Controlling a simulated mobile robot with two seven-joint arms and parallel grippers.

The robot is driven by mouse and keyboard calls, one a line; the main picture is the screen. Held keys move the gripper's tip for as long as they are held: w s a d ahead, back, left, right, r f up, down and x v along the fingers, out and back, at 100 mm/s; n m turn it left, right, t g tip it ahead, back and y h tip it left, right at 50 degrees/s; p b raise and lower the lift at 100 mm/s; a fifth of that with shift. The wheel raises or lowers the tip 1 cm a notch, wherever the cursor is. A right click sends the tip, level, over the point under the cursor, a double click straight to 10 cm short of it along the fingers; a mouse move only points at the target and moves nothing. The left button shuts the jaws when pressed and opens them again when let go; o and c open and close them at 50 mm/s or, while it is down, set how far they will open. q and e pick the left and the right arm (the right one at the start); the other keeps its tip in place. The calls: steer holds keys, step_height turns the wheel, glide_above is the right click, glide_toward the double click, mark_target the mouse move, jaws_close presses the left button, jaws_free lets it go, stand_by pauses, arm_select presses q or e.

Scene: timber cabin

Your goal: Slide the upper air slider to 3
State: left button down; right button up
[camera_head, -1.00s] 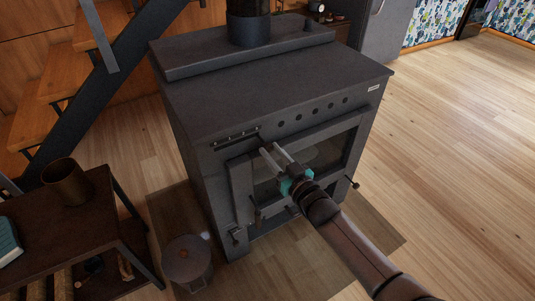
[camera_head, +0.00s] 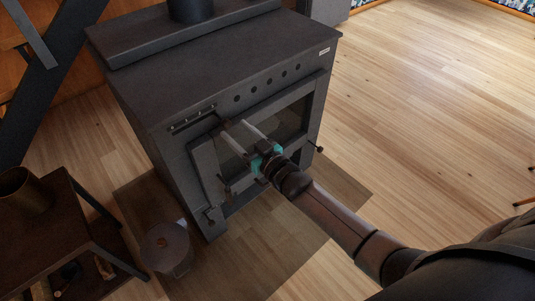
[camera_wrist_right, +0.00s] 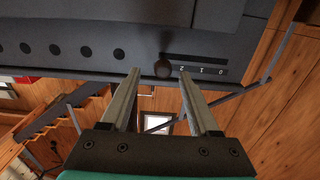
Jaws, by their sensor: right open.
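The stove (camera_head: 232,62) is a dark grey metal block. The upper air slider's slot (camera_head: 190,119) runs along the upper left of its front. In the right wrist view the slider's dark round knob (camera_wrist_right: 162,69) is at the left end of the slot, beside a small upside-down scale (camera_wrist_right: 203,70) whose visible marks look like 2, 1, 0. My right gripper (camera_head: 233,123) is open at the stove front, by the slot's right end. In the wrist view the knob appears between its two fingertips (camera_wrist_right: 159,72); contact cannot be told. My left gripper is not in view.
A row of round holes (camera_head: 268,84) lies right of the slot, and a glass door (camera_head: 285,124) with a handle is below. A lidded metal pot (camera_head: 168,247) stands on the floor at left, near a dark side table (camera_head: 62,222). Floor at right is clear.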

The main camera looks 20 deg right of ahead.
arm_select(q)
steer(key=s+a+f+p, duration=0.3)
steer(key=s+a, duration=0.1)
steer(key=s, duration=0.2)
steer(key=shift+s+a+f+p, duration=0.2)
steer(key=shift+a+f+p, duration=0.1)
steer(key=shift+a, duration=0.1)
arm_select(e)
steer(key=v, duration=1.3)
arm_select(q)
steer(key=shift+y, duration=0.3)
arm_select(e)
steer(key=shift+r, duration=0.1)
